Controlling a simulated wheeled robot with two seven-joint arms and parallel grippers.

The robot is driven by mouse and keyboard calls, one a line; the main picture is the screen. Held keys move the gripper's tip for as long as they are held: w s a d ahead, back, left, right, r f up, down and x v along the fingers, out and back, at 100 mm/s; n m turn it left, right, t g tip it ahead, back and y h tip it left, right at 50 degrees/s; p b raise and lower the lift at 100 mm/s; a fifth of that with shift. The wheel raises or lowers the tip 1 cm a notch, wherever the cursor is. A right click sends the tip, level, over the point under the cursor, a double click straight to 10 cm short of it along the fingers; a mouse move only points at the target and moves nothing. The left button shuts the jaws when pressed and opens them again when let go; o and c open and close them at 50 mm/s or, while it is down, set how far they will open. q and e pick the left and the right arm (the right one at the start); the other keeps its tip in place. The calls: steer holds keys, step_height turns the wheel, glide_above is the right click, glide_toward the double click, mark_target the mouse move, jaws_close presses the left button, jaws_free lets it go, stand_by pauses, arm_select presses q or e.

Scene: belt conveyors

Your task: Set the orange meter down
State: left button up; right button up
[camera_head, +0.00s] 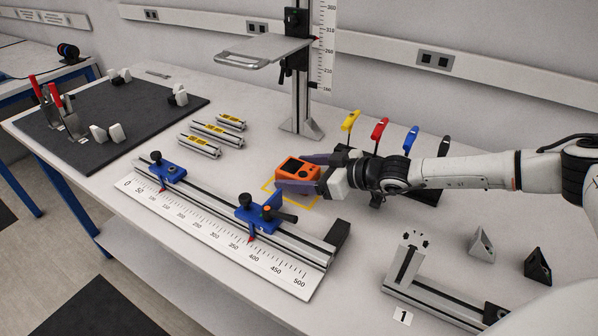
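The orange meter (290,169) has a dark screen and dark buttons. It is between the fingers of my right gripper (300,174), over a yellow outlined square (318,204) on the white bench (225,266). One purple-grey finger shows behind the meter and one in front, both against its sides. The gripper looks shut on it. I cannot tell whether the meter's underside touches the bench. My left gripper is not in view.
A ruler rail (205,225) with blue clamps lies just in front of the meter. A vertical height gauge (300,75) stands behind. Coloured-handled tools (380,130) stand behind my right wrist.

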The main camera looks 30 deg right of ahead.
steer(key=shift+r, duration=0.25)
steer(key=p+v, duration=0.1)
steer(key=v, duration=1.1)
steer(key=shift+s+a+f, duration=0.1)
steer(key=shift+f, duration=0.05)
